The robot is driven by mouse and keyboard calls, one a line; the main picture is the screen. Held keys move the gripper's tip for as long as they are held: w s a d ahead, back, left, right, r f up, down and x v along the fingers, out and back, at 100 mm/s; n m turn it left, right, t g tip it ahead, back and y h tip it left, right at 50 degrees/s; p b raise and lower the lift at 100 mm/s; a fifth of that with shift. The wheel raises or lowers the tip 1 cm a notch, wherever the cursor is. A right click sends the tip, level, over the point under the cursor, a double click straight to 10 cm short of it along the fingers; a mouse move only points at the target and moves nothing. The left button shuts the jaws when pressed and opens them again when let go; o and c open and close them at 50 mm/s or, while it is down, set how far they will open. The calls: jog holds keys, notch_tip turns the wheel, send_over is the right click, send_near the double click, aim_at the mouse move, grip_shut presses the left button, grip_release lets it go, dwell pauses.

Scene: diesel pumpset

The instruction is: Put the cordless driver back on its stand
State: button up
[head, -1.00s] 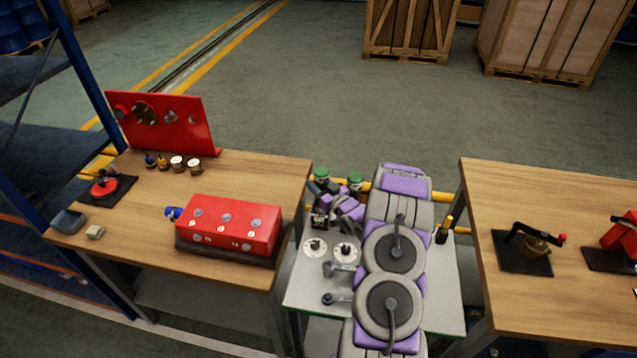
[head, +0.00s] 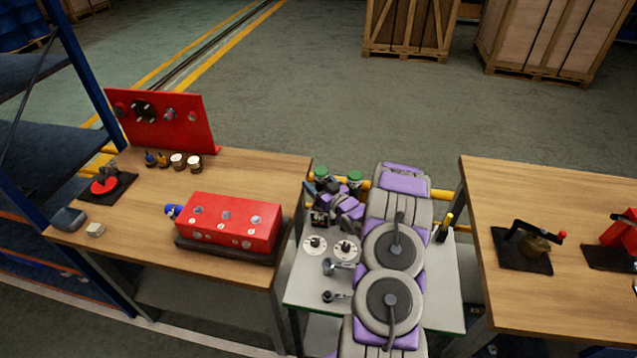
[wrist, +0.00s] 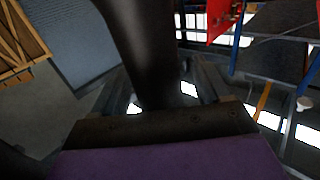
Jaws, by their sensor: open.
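My gripper (head: 328,202), purple and grey, is over the back left part of the grey cart top, close to two green-topped items. Its jaws are open, but the fingertips are small and partly hidden by my arm. A small dark item (head: 319,219) lies beside it; I cannot tell whether it is the cordless driver. A slim black and yellow upright item (head: 445,227) stands at the cart's right; I cannot identify it either. I cannot make out the stand. In the wrist view a thick dark cylinder (wrist: 143,50) crosses the middle; what it is stays unclear.
The cart (head: 440,290) holds two round discs (head: 345,248) and metal rod-like parts (head: 333,297). A wooden bench at left carries a red block (head: 230,222) and a red panel (head: 160,118). The right bench holds a black fixture (head: 523,248). Gaps separate cart and benches.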

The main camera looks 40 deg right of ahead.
jog(key=s+p, duration=0.1)
jog(key=s, duration=1.6)
jog(key=shift+s+a, duration=0.15)
jog(key=shift+a, duration=0.15)
jog(key=shift+f, duration=0.1)
